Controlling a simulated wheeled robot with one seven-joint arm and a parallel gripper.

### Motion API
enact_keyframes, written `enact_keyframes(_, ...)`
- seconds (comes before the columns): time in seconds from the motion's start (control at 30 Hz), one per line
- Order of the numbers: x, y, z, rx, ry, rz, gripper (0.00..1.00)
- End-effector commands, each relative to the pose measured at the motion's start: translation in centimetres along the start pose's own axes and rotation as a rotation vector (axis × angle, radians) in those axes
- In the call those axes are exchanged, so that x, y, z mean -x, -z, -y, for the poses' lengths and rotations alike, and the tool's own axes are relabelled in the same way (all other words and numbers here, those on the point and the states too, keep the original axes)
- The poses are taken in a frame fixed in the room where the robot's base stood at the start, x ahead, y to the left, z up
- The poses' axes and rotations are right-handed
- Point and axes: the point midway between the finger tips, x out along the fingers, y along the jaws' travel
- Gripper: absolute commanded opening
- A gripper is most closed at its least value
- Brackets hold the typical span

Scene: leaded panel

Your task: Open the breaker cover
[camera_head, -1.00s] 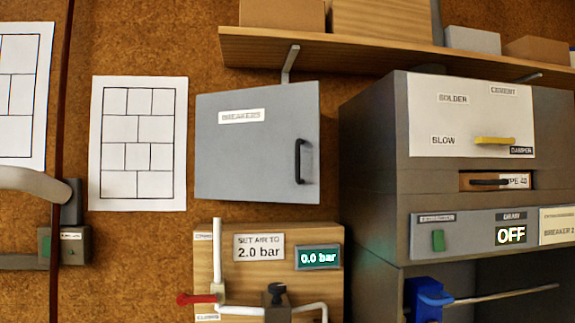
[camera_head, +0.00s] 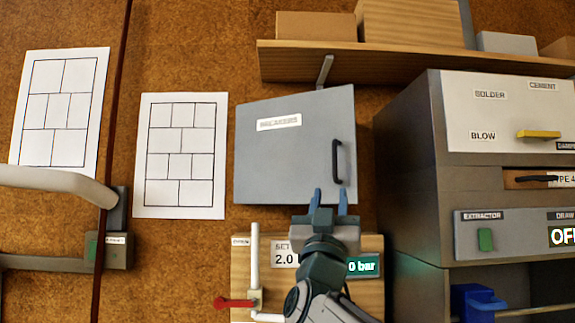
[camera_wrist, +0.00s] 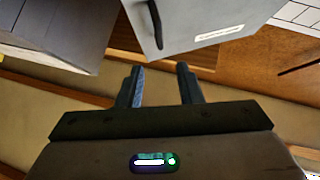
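The breaker cover (camera_head: 290,160) is a grey square door labelled BREAKERS on the cork wall, and it looks shut. Its black vertical handle (camera_head: 337,162) is near the right edge. In the wrist view the cover (camera_wrist: 205,20) and its handle (camera_wrist: 155,24) lie at the top, beyond the fingertips. My gripper (camera_head: 331,196) is in front of the cover's lower right corner, just below the handle in the picture. Its two fingers are apart with nothing between them, as the wrist view (camera_wrist: 160,72) also shows.
Below the cover is a wooden air panel (camera_head: 372,290) with a red-handled valve (camera_head: 236,303), partly hidden by my arm. A grey cabinet (camera_head: 408,170) stands close on the right. A wooden shelf (camera_head: 370,58) runs above. Paper charts (camera_head: 180,205) hang left.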

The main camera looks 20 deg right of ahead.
Motion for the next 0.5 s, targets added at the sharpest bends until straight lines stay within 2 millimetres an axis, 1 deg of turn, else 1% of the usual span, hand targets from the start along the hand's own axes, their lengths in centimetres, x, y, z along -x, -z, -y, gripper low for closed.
enact_keyframes(0.17, -2.4, 0.3, -0.1, 0.003, -0.006, -0.005, 0.33)
enact_keyframes(0.5, -9.7, 0.4, 0.0, 0.002, -0.003, -0.004, 0.33)
